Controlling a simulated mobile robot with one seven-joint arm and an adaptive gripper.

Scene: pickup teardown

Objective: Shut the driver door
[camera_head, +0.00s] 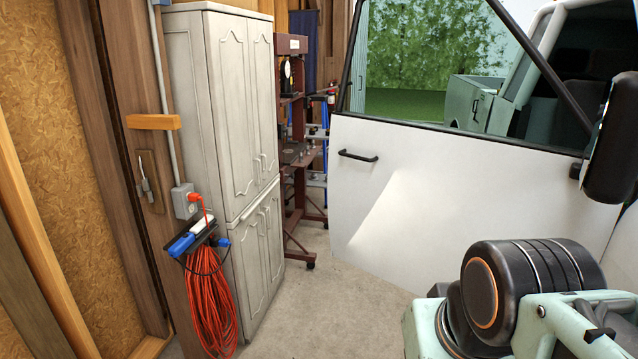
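The white driver door (430,200) of the pickup stands swung open, its outer side facing me. Its black handle (358,156) is near the door's left edge, and the window (420,60) above shows greenery and part of a vehicle behind it. The black side mirror (612,140) sits at the right edge of the view. My own arm shows at the lower right, in front of the door's lower right part. My gripper is out of the frame.
A tall pale cabinet (215,130) stands left of the door against the wooden wall. A coiled orange cord (208,295) hangs beside it. A dark red metal rack (292,150) stands behind. Bare concrete floor (315,310) lies between cabinet and door.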

